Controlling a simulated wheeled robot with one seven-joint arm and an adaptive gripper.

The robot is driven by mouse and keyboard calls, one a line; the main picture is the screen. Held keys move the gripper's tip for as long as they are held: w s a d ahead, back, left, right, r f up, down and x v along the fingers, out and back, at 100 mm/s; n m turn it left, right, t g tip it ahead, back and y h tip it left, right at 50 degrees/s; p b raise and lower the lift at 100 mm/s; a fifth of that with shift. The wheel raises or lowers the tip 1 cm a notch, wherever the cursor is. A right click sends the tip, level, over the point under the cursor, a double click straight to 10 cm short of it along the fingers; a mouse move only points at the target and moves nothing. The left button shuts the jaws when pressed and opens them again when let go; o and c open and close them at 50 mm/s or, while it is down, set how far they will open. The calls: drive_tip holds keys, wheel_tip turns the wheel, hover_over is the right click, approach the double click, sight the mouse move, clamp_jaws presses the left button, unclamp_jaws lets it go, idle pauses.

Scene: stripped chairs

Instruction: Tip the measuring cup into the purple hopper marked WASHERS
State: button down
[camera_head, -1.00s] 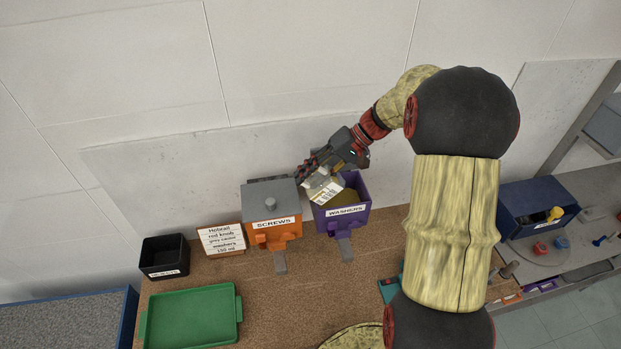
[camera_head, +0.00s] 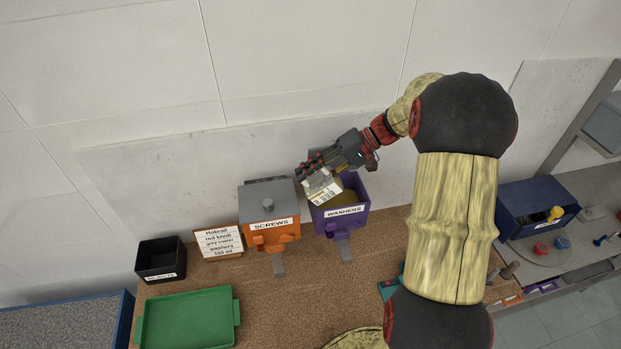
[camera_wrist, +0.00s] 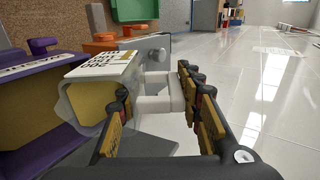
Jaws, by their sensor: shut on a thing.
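The purple hopper (camera_head: 362,189), marked WASHERS, stands at the bench's back edge. A dull yellow surface shows inside it. My gripper (camera_head: 317,168) is above the hopper's left rear side, shut on the measuring cup (camera_head: 323,190). The pale, see-through cup is tilted over the hopper opening, its printed white label facing up. In the wrist view, my gripper's fingers (camera_wrist: 156,88) are around the cup's pale handle, and the cup (camera_wrist: 88,92) leans toward the purple hopper (camera_wrist: 40,148). Yellow shows through the cup; I cannot tell whether it is inside the cup or behind it.
The orange SCREWS hopper (camera_head: 270,236), with a grey lid (camera_head: 268,190), stands close on the left. Further left are a written card (camera_head: 219,242), a black bin (camera_head: 160,258) and a green tray (camera_head: 187,320). The bench front (camera_head: 310,300) is clear.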

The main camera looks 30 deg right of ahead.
drive_tip(key=shift+d+y+b, duration=0.25)
drive_tip(key=shift+y+b, duration=0.15)
drive_tip(key=shift+y, duration=0.1)
drive_tip(key=shift+s+r, duration=0.1)
drive_tip(key=shift+r, duration=0.05)
idle(0.3)
drive_tip(key=shift+d, duration=0.1)
drive_tip(key=shift+d+t+y+b, duration=0.2)
drive_tip(key=shift+t+y+b, duration=0.1)
drive_tip(key=shift+y+b, duration=0.15)
drive_tip(key=shift+d+y, duration=0.1)
drive_tip(key=shift+y, duration=0.15)
drive_tip(key=shift+s, duration=0.1)
drive_tip(key=shift+d, duration=0.1)
drive_tip(key=shift+s+d+t+y+b, duration=0.1)
drive_tip(key=shift+d+t+y+b, duration=0.2)
drive_tip(key=shift+y+b, duration=0.15)
